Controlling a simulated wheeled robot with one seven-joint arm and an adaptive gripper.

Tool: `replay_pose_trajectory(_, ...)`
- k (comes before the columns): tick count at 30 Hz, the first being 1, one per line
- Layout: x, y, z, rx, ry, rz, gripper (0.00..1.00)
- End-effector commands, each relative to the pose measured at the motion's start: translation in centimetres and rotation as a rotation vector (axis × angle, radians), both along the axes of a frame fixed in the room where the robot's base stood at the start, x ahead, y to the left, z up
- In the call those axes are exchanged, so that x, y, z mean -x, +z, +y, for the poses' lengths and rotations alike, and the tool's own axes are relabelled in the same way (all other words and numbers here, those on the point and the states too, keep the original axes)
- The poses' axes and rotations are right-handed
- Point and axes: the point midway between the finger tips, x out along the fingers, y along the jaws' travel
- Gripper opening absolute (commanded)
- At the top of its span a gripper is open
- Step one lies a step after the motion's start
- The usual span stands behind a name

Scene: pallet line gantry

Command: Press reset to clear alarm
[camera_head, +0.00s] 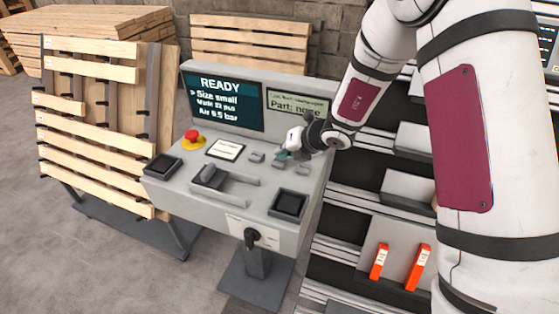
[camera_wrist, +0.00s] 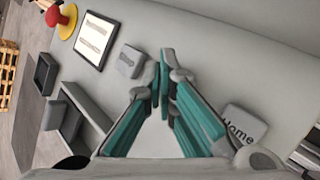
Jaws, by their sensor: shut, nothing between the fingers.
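The grey control console (camera_head: 195,200) stands in the middle of the head view. Its dark screen (camera_head: 222,97) reads READY, with size, mode and air lines below; no alarm text is legible. Small grey buttons sit on the sloped top. One grey button (camera_head: 256,156) is left of my gripper (camera_head: 284,156) and also shows in the wrist view (camera_wrist: 128,62), its label unreadable. A button marked Home (camera_wrist: 240,125) lies on the other side. My gripper's teal fingers (camera_wrist: 163,88) are shut and empty, over the panel between these two. What lies beneath the fingertips is hidden; contact cannot be told.
A red mushroom button (camera_head: 192,136) on a yellow base, a white card (camera_head: 225,149), a grey lever (camera_head: 210,176) and two black square trays (camera_head: 163,167) (camera_head: 290,205) share the panel. A wooden pallet (camera_head: 100,130) leans at left. Orange-fronted items (camera_head: 417,268) sit at right.

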Motion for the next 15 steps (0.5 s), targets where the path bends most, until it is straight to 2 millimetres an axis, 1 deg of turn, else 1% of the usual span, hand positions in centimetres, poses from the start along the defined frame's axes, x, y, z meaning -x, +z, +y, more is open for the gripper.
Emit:
replay_pose_trajectory(1, 0.09, 0.48, -0.01, 0.0, -0.001, -0.001, 0.0)
replay_pose_trajectory(4, 0.07, 0.91, 0.0, 0.0, 0.0, -0.001, 0.0)
replay_pose_trajectory(15, -0.01, 1.08, -0.01, 0.0, 0.0, -0.001, 0.0)
